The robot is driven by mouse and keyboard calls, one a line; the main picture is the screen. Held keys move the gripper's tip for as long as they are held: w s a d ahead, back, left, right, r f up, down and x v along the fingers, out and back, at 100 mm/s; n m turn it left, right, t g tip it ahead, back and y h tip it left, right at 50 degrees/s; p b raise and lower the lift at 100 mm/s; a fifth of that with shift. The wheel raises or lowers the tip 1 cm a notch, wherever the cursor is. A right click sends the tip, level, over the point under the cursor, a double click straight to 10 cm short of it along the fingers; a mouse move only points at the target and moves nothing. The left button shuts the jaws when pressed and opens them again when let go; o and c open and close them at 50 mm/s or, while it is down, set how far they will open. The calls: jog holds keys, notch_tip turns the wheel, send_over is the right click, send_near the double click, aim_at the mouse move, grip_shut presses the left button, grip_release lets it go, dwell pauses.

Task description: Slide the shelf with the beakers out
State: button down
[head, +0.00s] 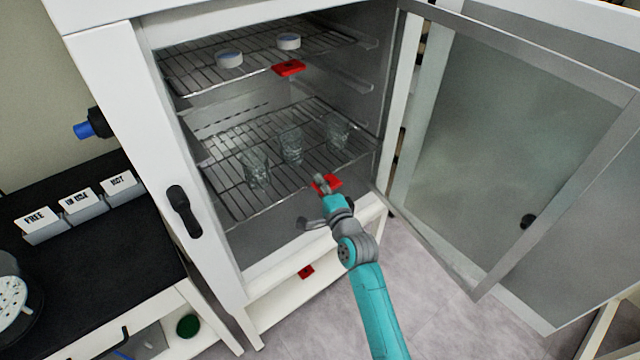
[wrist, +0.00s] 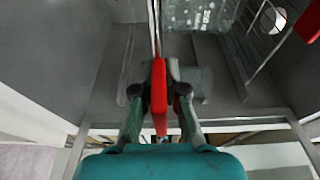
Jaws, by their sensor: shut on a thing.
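The lower wire shelf (head: 225,180) in the open freeze dryer holds a left beaker (head: 255,168), a middle beaker (head: 291,145) and a right beaker (head: 337,131). A red handle (head: 333,182) is at its front edge. My gripper (head: 322,184) is at this handle. In the wrist view, my gripper (wrist: 159,98) is shut on the red handle (wrist: 159,82), with a finger on either side. The shelf's front edge lies about level with the cabinet opening.
The upper wire shelf (head: 190,72) holds two white dishes (head: 229,60) and has its own red handle (head: 289,68). The glass door (head: 500,140) stands wide open at the right. A black table (head: 90,260) with labelled boxes (head: 80,203) is at the left.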

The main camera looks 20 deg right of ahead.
jog(key=c, duration=1.2)
grip_release()
jog(key=shift+o, duration=0.2)
jog(key=s, duration=1.2)
jog(key=shift+d, duration=0.45)
jog(key=shift+s, duration=0.1)
jog(key=s+f+n+g+h, duration=0.1)
jog(key=s+f+n, duration=0.3)
jog(key=s, duration=0.8)
jog(key=s+f+n+g, duration=0.1)
jog(key=s+f+n, duration=0.2)
jog(key=s, duration=0.9)
jog(key=s+a+r+n, duration=0.1)
jog(key=s+r+n, duration=0.2)
jog(key=s, duration=0.6)
jog(key=s+a+r+n+g, duration=0.1)
jog(key=s+r+n, duration=0.2)
jog(key=s+n, duration=0.4)
jog(key=v, duration=0.3)
jog(key=shift+s, duration=0.2)
